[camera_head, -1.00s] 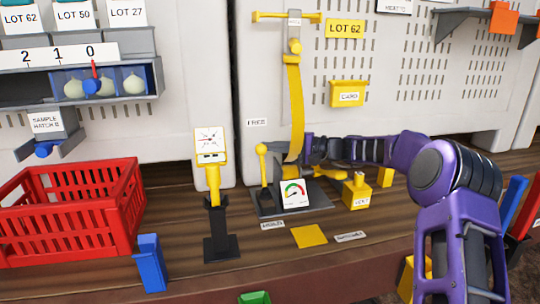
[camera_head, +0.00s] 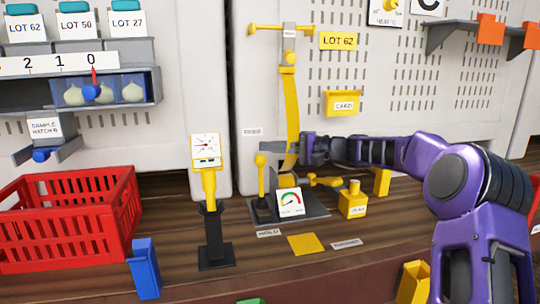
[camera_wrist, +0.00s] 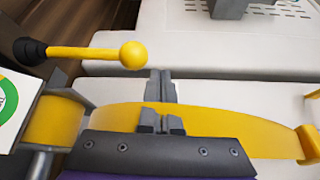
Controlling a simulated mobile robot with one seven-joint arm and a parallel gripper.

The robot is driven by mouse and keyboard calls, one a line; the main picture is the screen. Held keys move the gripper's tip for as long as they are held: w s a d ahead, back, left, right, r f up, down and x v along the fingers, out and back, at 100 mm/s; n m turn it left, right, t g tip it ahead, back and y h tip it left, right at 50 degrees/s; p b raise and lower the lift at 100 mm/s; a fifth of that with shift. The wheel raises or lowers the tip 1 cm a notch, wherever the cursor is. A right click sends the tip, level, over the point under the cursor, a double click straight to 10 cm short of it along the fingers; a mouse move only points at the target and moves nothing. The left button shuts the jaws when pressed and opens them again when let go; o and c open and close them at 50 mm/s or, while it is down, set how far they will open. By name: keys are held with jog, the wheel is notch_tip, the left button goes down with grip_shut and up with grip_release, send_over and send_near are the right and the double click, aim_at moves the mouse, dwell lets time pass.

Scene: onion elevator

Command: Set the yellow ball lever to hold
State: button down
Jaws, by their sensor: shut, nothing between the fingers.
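The yellow ball lever (camera_head: 261,175) stands about upright on a dark base plate (camera_head: 318,205), left of a small gauge with a coloured dial (camera_head: 290,202). Its ball and rod also show in the wrist view (camera_wrist: 95,54), rod across the upper left. A HOLD label (camera_head: 269,233) lies in front of the base. Another small label (camera_head: 252,131) is on the panel behind the lever; its text is blurred. My gripper (camera_head: 293,151) is shut and empty, by the curved yellow strip, right of the lever's ball. In the wrist view its fingers (camera_wrist: 162,103) are apart from the ball.
The yellow strip (camera_head: 291,105) hangs close to my fingers. A yellow gauge on a black stand (camera_head: 208,190) is left of the lever, with a red crate (camera_head: 70,222) farther left.

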notch_tip(320, 180, up, 7)
send_over(261, 181)
jog(key=w+d, duration=0.2)
jog(key=w, duration=0.1)
jog(key=shift+w+d+r+p, duration=0.1)
jog(key=shift+r+p, duration=0.1)
jog(key=shift+p, duration=0.25)
jog(key=shift+d+f, duration=0.1)
jog(key=w+d+f+m+p, duration=0.1)
jog(key=w+d+f, duration=0.1)
jog(key=d+f, duration=0.7)
jog(key=shift+f+g+h, duration=0.3)
jog(key=shift+f+h, duration=0.1)
jog(key=shift+f, duration=0.3)
jog(key=shift+a, duration=0.1)
jog(key=x, duration=1)
jog(key=shift+s+d+r, duration=0.1)
jog(key=shift+s+r, duration=0.1)
jog(key=shift+s, duration=0.45)
jog(key=shift+s+d+r, duration=0.1)
jog(key=shift+s+r, duration=0.1)
jog(key=shift+s, duration=0.4)
jog(key=shift+s+d+r, duration=0.1)
jog(key=shift+s+r, duration=0.1)
jog(key=shift+s, duration=0.45)
